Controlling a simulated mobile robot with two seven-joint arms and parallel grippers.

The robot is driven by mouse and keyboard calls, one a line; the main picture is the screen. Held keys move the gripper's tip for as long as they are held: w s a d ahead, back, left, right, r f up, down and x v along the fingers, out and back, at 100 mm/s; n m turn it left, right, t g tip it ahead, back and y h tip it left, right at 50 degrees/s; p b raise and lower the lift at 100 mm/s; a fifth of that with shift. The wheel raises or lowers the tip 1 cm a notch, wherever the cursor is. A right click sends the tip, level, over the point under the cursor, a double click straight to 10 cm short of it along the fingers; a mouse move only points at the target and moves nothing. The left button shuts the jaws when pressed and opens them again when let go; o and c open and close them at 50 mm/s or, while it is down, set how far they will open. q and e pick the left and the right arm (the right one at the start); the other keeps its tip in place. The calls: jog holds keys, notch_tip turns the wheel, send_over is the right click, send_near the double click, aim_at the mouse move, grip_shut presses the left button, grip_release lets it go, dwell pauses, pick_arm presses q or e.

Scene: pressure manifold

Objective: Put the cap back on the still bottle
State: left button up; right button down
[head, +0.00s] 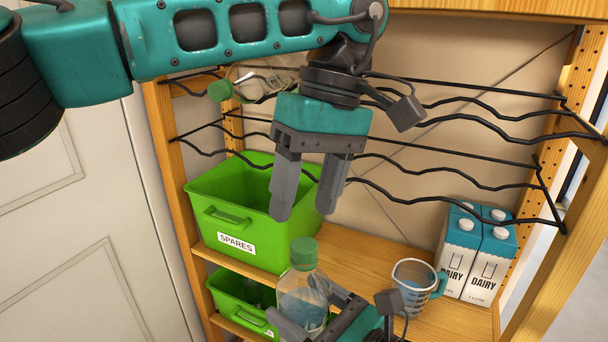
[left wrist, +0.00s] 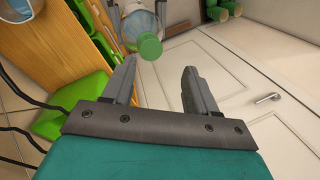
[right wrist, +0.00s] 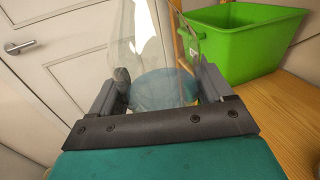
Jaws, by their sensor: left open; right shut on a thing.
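A clear bottle (head: 301,296) with bluish liquid stands roughly upright in my right gripper (head: 318,328), which is shut around its lower body. A green cap (head: 303,252) sits at the top of its neck; how tightly it is seated cannot be told. My left gripper (head: 305,212) is open and empty, pointing down just above the cap and not touching it. In the left wrist view the cap (left wrist: 149,46) and bottle (left wrist: 137,24) lie just beyond the open fingers. In the right wrist view the bottle (right wrist: 138,45) fills the space between the fingers; its cap is out of view.
A green SPARES bin (head: 215,220) stands left on the wooden shelf, another green bin (head: 232,291) below. A measuring jug (head: 414,285) and two dairy cartons (head: 470,250) stand right. A bottle with a green cap (head: 220,90) lies on the black wire rack behind my left arm.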

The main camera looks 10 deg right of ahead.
pick_arm(q)
jog(key=n, duration=0.5)
jog(key=shift+r+n+h, duration=0.2)
jog(key=shift+n+h, duration=0.1)
jog(key=n, duration=0.3)
jog(key=shift+a+r, duration=0.1)
jog(key=n, duration=0.4)
jog(key=shift+r+t, duration=0.1)
jog(key=shift+t, duration=0.2)
jog(key=n, duration=0.3)
jog(key=shift+r+n+h, duration=0.1)
jog(key=shift+n+h, duration=0.2)
jog(key=n, duration=0.5)
jog(key=shift+s+r+h, duration=0.1)
jog(key=shift+r+h, duration=0.1)
jog(key=shift+h, duration=0.1)
jog(key=n, duration=0.3)
jog(key=shift+a+r+n, duration=0.1)
jog(key=shift+r+n, duration=0.05)
jog(key=shift+n, duration=0.15)
jog(key=n, duration=0.3)
jog(key=shift+r+n+t, duration=0.15)
jog(key=shift+n+t, duration=0.15)
jog(key=n, duration=0.4)
jog(key=shift+s+r+h, duration=0.1)
jog(key=shift+r+h, duration=0.05)
jog(key=shift+h, duration=0.25)
